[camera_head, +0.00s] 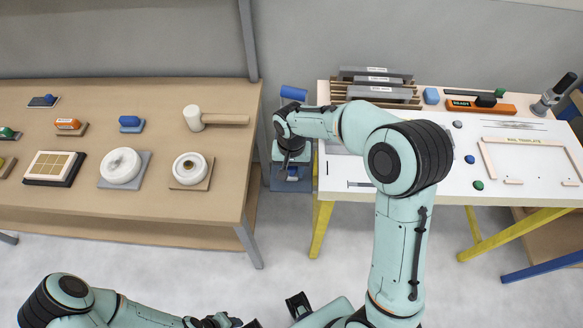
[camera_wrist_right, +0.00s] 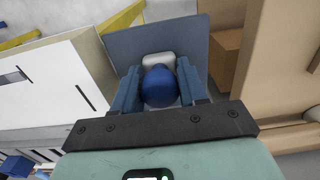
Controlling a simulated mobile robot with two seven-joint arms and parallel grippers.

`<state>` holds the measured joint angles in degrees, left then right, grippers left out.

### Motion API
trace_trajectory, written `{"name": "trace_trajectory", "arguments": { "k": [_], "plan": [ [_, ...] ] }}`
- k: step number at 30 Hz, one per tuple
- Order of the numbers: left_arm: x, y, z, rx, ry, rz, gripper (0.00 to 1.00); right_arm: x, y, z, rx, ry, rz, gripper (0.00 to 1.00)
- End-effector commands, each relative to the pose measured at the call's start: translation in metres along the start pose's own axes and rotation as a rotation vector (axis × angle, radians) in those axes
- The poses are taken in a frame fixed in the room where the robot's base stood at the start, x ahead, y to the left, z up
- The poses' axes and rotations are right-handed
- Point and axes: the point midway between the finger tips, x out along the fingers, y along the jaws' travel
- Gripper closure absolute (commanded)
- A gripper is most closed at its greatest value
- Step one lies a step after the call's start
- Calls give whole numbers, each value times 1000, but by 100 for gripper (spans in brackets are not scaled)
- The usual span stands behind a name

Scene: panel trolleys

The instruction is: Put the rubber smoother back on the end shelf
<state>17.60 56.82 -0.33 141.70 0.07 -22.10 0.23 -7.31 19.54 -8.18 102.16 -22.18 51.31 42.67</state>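The rubber smoother, a blue rounded knob on a pale block, shows in the right wrist view (camera_wrist_right: 158,86). My right gripper (camera_wrist_right: 160,88) has its two blue fingers on either side of the knob, apparently closed against it. Below is the blue-grey end shelf (camera_wrist_right: 125,45), seen in the head view (camera_head: 291,186) at the left end of the white table. In the head view my right gripper (camera_head: 291,162) points down over this shelf and mostly hides the smoother. Whether the block touches the shelf is unclear. My left gripper (camera_head: 212,321) is at the bottom edge, partly cut off.
The white table (camera_head: 400,172) holds a wooden frame, an orange level (camera_head: 480,107) and small knobs. A blue roll (camera_head: 293,93) is at its far left corner. The brown bench (camera_head: 120,205) at left carries a mallet (camera_head: 218,119), tape rolls and blocks. A narrow gap separates both.

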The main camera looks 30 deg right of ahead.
Motion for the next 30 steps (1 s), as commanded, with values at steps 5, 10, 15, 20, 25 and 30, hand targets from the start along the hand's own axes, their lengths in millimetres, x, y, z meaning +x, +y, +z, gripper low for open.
{"name": "trace_trajectory", "arguments": {
  "k": [5, 10, 15, 20, 25, 30],
  "plan": [
    [0, 0, 0, 0, 0, 0, 57, 0, 0, 0, 0, 0, 0, 33],
    [0, 0, 0, 0, 0, 0, 57, 0, 0, 0, 0, 0, 0, 33],
    [-4, 2, -1, 1, 2, 1, 57, -13, -1, -1, 0, 4, -3, 33],
    [-7, 3, -2, 1, 4, 1, 57, -44, -1, -1, 0, 5, -4, 33],
    [-12, 6, -4, 2, 7, 2, 57, -82, -1, -1, 0, 4, -4, 33],
    [-16, 8, -5, 3, 9, 3, 57, -110, -1, -1, 0, 3, -3, 33]
  ]
}}
